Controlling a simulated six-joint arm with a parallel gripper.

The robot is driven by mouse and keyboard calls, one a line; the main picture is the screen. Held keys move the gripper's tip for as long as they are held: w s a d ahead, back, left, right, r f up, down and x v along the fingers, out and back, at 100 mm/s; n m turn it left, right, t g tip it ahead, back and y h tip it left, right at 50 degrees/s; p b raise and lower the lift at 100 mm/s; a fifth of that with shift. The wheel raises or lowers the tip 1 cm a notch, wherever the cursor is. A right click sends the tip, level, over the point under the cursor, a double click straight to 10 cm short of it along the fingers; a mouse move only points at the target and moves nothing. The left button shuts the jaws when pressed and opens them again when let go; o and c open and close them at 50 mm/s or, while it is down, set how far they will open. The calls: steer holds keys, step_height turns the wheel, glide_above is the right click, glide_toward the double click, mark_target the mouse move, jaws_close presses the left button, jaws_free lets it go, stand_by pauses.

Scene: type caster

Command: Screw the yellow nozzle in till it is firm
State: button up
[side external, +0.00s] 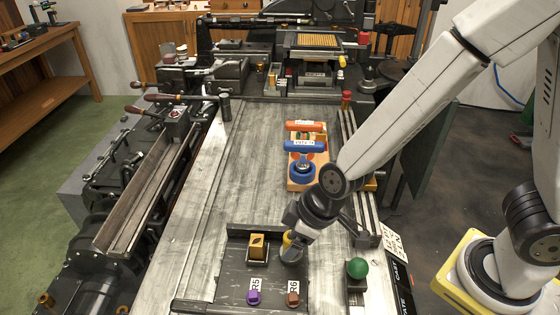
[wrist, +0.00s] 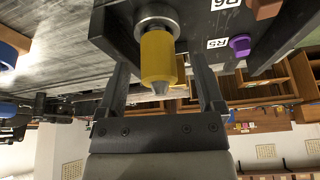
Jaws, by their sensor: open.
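The yellow nozzle (wrist: 158,58) shows in the wrist view, with its tapered grey tip pointing toward my gripper's palm. Its other end sits at a round grey metal collar (wrist: 157,16) on a dark plate. My gripper (wrist: 161,80) is open, with one finger on each side of the nozzle and a visible gap on both sides. In the side view a bit of the yellow nozzle (side external: 287,240) shows beside my gripper (side external: 293,250), low over the dark fixture. The arm hides most of it there. I cannot tell how deep the nozzle is seated.
The dark fixture (side external: 232,280) carries a gold block (side external: 258,247), a purple knob (side external: 253,298) labelled R5 and a brown knob (side external: 293,299) labelled R6. A green ball (side external: 357,267) stands to the right. Blue-handled and orange-handled tools lie behind; the bench's middle left is clear.

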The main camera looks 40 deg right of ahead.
steer(key=v, duration=0.6)
steer(key=shift+r, duration=0.25)
stand_by(0.3)
steer(key=shift+s, duration=0.2)
steer(key=shift+d, duration=0.1)
stand_by(0.3)
